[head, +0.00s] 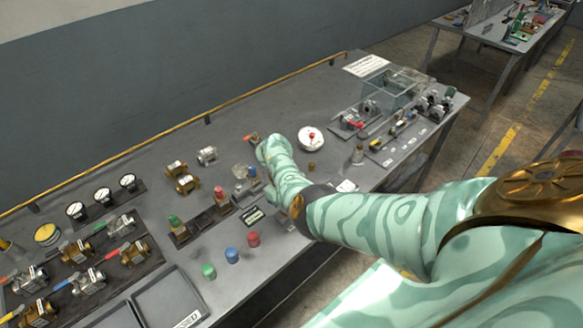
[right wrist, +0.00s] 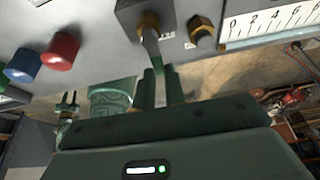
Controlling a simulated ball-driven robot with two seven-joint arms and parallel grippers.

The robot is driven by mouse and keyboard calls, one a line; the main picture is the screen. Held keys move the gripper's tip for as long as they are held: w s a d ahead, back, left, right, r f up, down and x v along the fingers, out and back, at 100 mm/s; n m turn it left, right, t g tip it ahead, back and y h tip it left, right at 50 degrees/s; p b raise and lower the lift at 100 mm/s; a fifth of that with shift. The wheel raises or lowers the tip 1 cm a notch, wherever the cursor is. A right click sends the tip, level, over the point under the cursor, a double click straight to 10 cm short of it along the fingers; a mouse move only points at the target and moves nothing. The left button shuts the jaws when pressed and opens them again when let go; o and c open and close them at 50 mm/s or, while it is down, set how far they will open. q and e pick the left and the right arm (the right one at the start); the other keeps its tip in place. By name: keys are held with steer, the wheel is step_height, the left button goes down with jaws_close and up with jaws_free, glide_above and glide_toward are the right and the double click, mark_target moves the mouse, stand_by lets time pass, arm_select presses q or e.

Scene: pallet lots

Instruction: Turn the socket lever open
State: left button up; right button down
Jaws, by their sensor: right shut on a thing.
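The socket lever (right wrist: 150,48) shows in the right wrist view as a narrow bar coming down from a dark block (right wrist: 130,14) with a brass collar. My right gripper (right wrist: 161,84) is shut on the lower end of the lever, which sits between its fingertips. The lever points toward the table's front edge. In the head view my right arm reaches over the table and hides the lever and the gripper.
Red (head: 253,239), blue (head: 231,256) and green (head: 208,270) caps stand left of the lever. A brass hex fitting (right wrist: 202,32) and a printed scale (right wrist: 275,22) lie to its right. Several valves and gauges fill the table's left side. A clear box (head: 395,85) stands at the far right.

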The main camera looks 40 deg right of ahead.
steer(key=shift+w+d+n, duration=0.1)
steer(key=shift+n, duration=0.2)
steer(key=c, duration=1.5)
jaws_free()
steer(key=shift+o, duration=0.2)
steer(key=p+v, duration=0.3)
steer(key=v, duration=1.3)
steer(key=shift+r, duration=0.2)
